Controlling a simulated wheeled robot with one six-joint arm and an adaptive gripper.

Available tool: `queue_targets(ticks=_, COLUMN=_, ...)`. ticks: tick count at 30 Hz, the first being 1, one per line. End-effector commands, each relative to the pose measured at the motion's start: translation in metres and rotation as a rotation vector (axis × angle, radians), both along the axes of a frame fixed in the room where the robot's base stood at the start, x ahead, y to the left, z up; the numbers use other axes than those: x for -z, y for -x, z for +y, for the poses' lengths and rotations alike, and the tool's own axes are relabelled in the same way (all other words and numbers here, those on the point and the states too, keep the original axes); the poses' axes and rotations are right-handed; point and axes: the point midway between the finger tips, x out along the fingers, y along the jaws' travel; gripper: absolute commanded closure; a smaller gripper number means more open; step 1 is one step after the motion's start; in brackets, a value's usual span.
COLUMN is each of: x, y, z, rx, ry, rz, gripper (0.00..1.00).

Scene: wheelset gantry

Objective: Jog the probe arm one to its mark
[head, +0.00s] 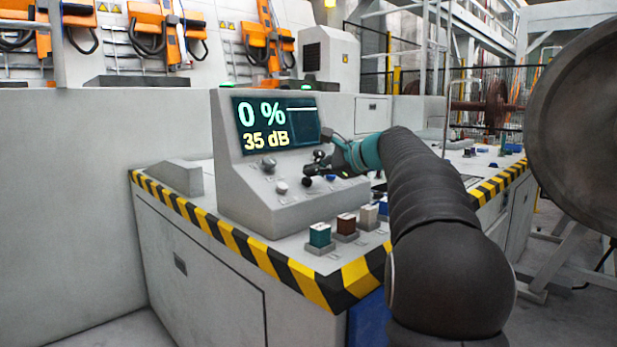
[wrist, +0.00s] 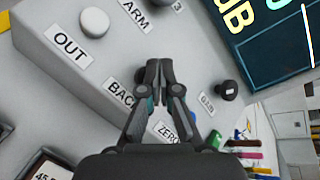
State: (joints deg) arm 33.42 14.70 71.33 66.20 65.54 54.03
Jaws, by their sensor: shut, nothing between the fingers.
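The grey control console (head: 240,190) has a screen (head: 275,125) reading "0 %" and "35 dB". My gripper (head: 310,176) is shut and empty, close in front of the console's sloped panel. In the wrist view my shut fingertips (wrist: 154,72) lie over the panel near the "BACK" label (wrist: 122,96). A pale round button (wrist: 94,22) sits by the "OUT" label (wrist: 69,46).
A black knob (wrist: 228,90) stands right of the fingers. A striped edge (head: 250,250) borders the desk. A large wheel (head: 580,125) stands at right.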

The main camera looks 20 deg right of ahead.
Motion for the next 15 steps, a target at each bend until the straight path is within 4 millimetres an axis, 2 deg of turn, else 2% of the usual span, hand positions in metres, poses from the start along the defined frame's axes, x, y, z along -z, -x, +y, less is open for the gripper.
queue_targets(ticks=3, x=-0.0065, y=0.0021, z=-0.001, rx=0.001, ry=0.0, rz=-0.001, gripper=1.0)
queue_targets(ticks=15, x=-0.0084, y=0.0033, z=-0.0014, rx=0.001, ry=0.0, rz=-0.002, gripper=1.0)
